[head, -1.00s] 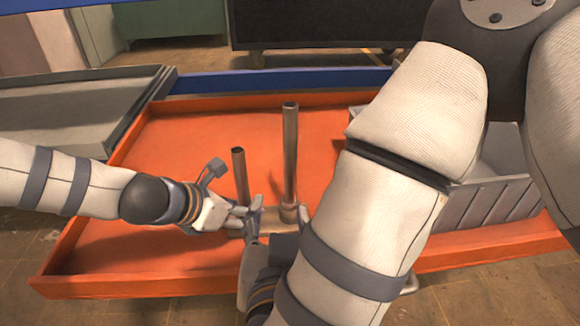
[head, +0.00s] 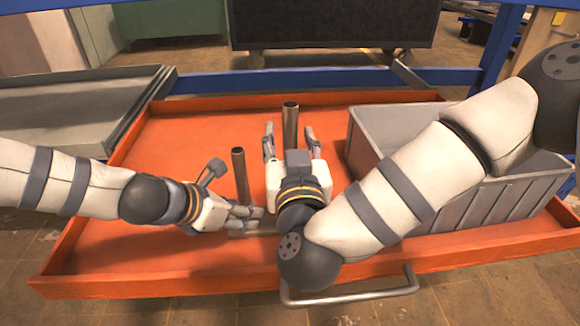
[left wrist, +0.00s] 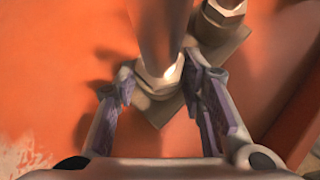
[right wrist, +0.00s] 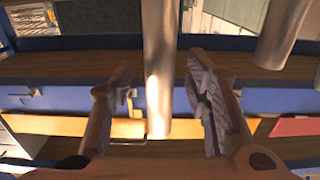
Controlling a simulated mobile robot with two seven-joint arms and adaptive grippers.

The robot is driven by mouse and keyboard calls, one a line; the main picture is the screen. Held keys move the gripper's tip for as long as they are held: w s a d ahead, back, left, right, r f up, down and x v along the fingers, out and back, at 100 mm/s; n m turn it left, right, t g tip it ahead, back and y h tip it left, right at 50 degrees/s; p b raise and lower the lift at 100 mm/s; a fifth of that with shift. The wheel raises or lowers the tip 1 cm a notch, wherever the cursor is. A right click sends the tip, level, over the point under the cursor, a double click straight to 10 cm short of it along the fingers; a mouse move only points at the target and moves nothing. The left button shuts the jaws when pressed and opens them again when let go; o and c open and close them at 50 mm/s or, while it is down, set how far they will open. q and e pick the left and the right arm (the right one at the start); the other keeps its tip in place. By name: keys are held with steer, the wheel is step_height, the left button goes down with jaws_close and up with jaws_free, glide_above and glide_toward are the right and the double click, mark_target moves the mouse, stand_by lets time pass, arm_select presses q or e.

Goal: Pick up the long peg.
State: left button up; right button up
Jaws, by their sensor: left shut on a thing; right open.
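The long peg (head: 290,118) is a tall metal tube standing upright in the orange tray; its lower part is hidden behind my right gripper. A shorter peg (head: 240,172) stands upright to its left. My right gripper (head: 289,132) is open, its fingers on either side of the long peg. In the right wrist view a tube (right wrist: 158,65) stands between the spread fingers, with a gap on each side. My left gripper (head: 256,212) is low, shut on the peg base (left wrist: 175,108), whose collar around a tube shows between its fingers in the left wrist view.
The orange tray (head: 170,150) has raised rims. A grey bin (head: 490,195) stands in it at the right, under my right arm. A grey tray (head: 70,115) lies at the far left. The orange floor behind the short peg is clear.

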mark_target(290, 104)
arm_select(q)
steer(key=shift+f, duration=0.1)
arm_select(e)
steer(key=shift+w, duration=0.3)
jaws_close()
steer(key=shift+r, duration=0.15)
step_height(290, 104, up, 10)
steer(key=shift+f, duration=0.1)
arm_select(q)
steer(key=o, duration=1.2)
